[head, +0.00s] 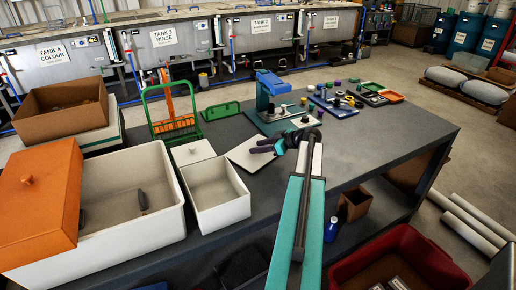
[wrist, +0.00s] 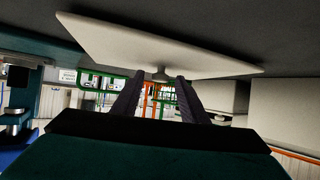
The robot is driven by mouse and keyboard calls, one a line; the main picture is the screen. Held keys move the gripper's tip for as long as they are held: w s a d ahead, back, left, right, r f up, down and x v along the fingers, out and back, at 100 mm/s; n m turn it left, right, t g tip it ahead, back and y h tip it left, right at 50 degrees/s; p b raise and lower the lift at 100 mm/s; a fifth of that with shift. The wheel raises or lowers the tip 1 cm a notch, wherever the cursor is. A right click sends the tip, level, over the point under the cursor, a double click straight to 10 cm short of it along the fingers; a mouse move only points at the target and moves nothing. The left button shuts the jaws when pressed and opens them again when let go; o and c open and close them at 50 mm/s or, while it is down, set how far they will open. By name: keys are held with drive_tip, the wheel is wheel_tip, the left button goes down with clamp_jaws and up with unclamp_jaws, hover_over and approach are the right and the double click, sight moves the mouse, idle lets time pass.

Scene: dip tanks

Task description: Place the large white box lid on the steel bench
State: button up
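The large white lid (head: 241,158) is a square plate that appears to lie flat on the dark grey bench (head: 340,151), just right of the open white box (head: 218,199). In the wrist view the lid (wrist: 130,48) shows inverted against the bench top (wrist: 270,25), with its small knob (wrist: 161,75) toward my gripper. My gripper (head: 262,146) is over the lid's right part. In the wrist view my gripper's two dark fingers (wrist: 158,80) stand apart on either side of the knob, with gaps showing.
A smaller white lid (head: 192,152) lies behind the open box. An orange lid (head: 40,200) rests tilted on a larger white box (head: 130,235). A green rack (head: 172,110) and a teal press (head: 270,100) stand behind.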

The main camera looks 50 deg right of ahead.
drive_tip(key=shift+r, duration=0.15)
drive_tip(key=shift+s+d, duration=0.1)
drive_tip(key=shift+s, duration=0.2)
drive_tip(key=b+v, duration=0.2)
drive_tip(key=v, duration=0.9)
drive_tip(key=shift+r, duration=0.2)
drive_tip(key=shift+s, duration=0.15)
idle(0.4)
